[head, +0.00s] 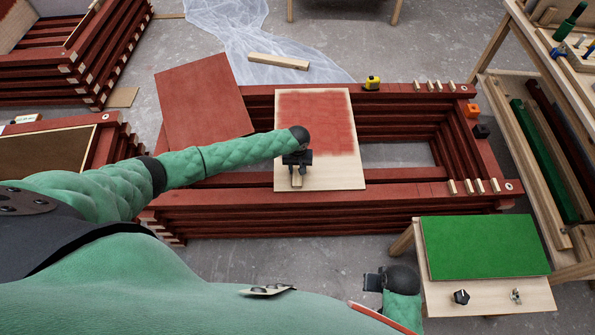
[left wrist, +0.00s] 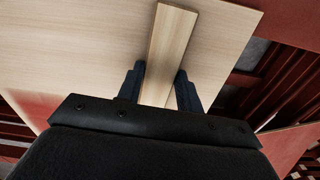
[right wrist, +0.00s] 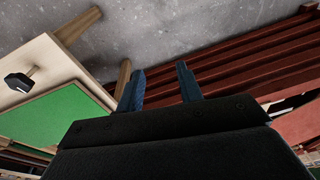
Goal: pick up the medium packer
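A plain pale wooden packer (head: 297,179) lies on the pale, half red-painted board (head: 345,175). It also shows as a long strip in the left wrist view (left wrist: 168,52). My left gripper (head: 297,162) is over the packer's far part, pointing down. In the left wrist view its two fingers (left wrist: 160,68) are spread, one on each side of the strip, with a gap at the right finger. My right gripper (right wrist: 160,68) is open and empty; in the head view (head: 373,283) it is low, left of the small bench. Whether this packer is the medium one I cannot tell.
The board lies across a stack of red battens (head: 230,199). A red panel (head: 203,103) and yellow tape measure (head: 372,83) are on the stack. Small pale blocks (head: 467,186) sit at its right end. A bench with a green panel (head: 483,246) stands at right.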

